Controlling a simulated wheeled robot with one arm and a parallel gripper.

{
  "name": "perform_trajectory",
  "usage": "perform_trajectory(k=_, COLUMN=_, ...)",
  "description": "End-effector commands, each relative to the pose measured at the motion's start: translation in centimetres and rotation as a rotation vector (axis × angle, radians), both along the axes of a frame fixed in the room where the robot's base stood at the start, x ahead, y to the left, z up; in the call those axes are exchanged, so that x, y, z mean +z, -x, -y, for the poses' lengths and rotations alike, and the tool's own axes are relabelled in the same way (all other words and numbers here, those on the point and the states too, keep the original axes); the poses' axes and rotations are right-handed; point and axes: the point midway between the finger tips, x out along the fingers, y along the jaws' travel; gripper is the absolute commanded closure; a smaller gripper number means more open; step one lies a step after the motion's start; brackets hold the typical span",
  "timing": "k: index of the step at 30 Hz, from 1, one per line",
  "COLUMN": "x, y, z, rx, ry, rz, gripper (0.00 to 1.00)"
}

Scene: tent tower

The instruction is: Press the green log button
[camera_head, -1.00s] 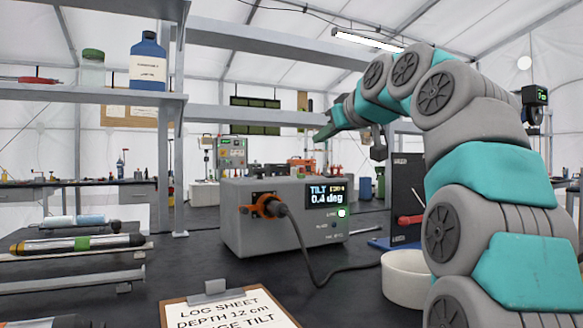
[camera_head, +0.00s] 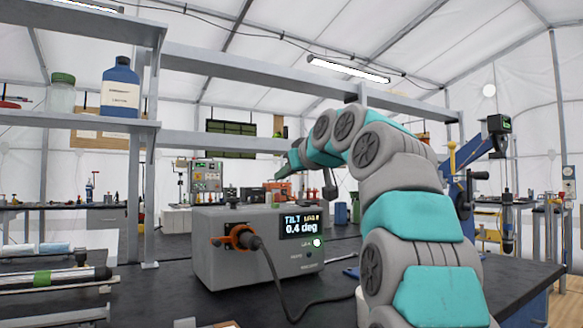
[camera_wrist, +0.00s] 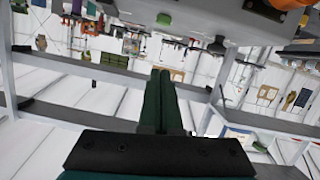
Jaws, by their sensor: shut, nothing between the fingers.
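The grey instrument box (camera_head: 235,270) stands on the dark bench. Its screen (camera_head: 302,225) reads "TILT 0.4 deg". My gripper (camera_head: 284,171) is above and behind the box top in the head view, apart from the button. In the wrist view its two dark green fingers (camera_wrist: 160,78) are together with nothing between them. That view is upside down, and part of the grey box shows along its top edge.
An orange connector (camera_head: 234,238) with a dark cable sticks out of the box front, and the cable runs along the bench. A shelf frame (camera_head: 138,200) with bottles stands at the left. A blue stand (camera_head: 459,195) is behind my arm. Bench space at the right front is clear.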

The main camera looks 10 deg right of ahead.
Motion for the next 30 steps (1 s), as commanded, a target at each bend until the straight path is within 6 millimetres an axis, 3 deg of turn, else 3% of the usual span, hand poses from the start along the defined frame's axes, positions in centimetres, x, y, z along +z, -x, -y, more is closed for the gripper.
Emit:
perform_trajectory(k=7, x=-1.0, y=-4.0, z=-1.1, rx=0.000, ry=0.001, rz=-0.004, gripper=1.00)
perform_trajectory(k=9, x=-2.7, y=-3.9, z=-1.0, rx=0.001, ry=0.000, rz=-0.002, gripper=1.00)
perform_trajectory(k=16, x=-5.0, y=-4.0, z=-0.6, rx=0.000, ry=-0.001, rz=-0.002, gripper=1.00)
perform_trajectory(k=30, x=-5.3, y=-4.0, z=-0.6, rx=0.001, ry=0.000, rz=-0.001, gripper=1.00)
